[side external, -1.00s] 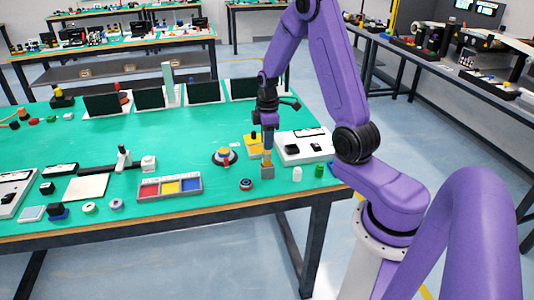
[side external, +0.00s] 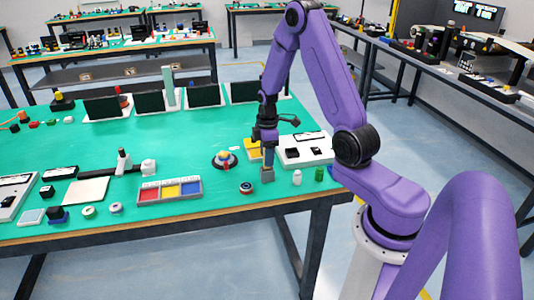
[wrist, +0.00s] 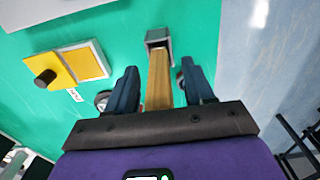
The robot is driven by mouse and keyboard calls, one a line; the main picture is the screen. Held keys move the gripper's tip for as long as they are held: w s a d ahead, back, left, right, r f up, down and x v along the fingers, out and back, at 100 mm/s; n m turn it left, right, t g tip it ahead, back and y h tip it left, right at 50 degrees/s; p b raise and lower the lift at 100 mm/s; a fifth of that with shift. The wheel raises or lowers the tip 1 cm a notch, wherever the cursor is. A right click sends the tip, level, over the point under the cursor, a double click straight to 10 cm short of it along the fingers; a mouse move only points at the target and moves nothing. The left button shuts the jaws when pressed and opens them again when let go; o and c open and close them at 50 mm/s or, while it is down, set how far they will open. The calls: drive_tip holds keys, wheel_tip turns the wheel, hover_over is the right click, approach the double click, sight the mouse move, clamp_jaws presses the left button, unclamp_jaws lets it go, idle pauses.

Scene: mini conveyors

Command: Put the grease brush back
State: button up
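The grease brush (wrist: 159,82) shows as a wooden handle in the wrist view. It runs from between my fingers to a small grey square holder (wrist: 158,38), and its far end meets the holder's opening. The bristle end is hidden. In the side view the holder (side external: 267,174) stands near the front right edge of the green table, with the handle mostly hidden behind my fingers. My gripper (wrist: 160,78) is open around the handle, with a gap on each side. It also shows in the side view (side external: 267,152), just above the holder.
A yellow pad (side external: 253,149) and a white box (side external: 303,150) lie behind the holder. A round dark part (side external: 246,188), a white bottle (side external: 297,177) and a green cylinder (side external: 319,173) stand close by. A tray of coloured bins (side external: 170,190) is to the left.

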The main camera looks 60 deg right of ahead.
wheel_tip(320, 180, up, 12)
drive_tip(key=shift+f, duration=0.2)
drive_tip(key=shift+r, duration=0.25)
drive_tip(key=shift+a+r, duration=0.15)
drive_tip(key=s+a+r+n, duration=0.1)
drive_tip(key=s+a, duration=0.3)
drive_tip(key=a, duration=0.5)
drive_tip(key=s+a+r+n, duration=0.1)
drive_tip(key=s+a+r, duration=0.15)
drive_tip(key=a, duration=0.65)
drive_tip(key=s+a, duration=0.2)
drive_tip(key=s, duration=0.7)
drive_tip(key=s+a+n, duration=0.1)
drive_tip(key=s+a, duration=0.1)
drive_tip(key=s, duration=0.8)
drive_tip(key=shift+a+n, duration=0.3)
drive_tip(key=shift+a, duration=0.05)
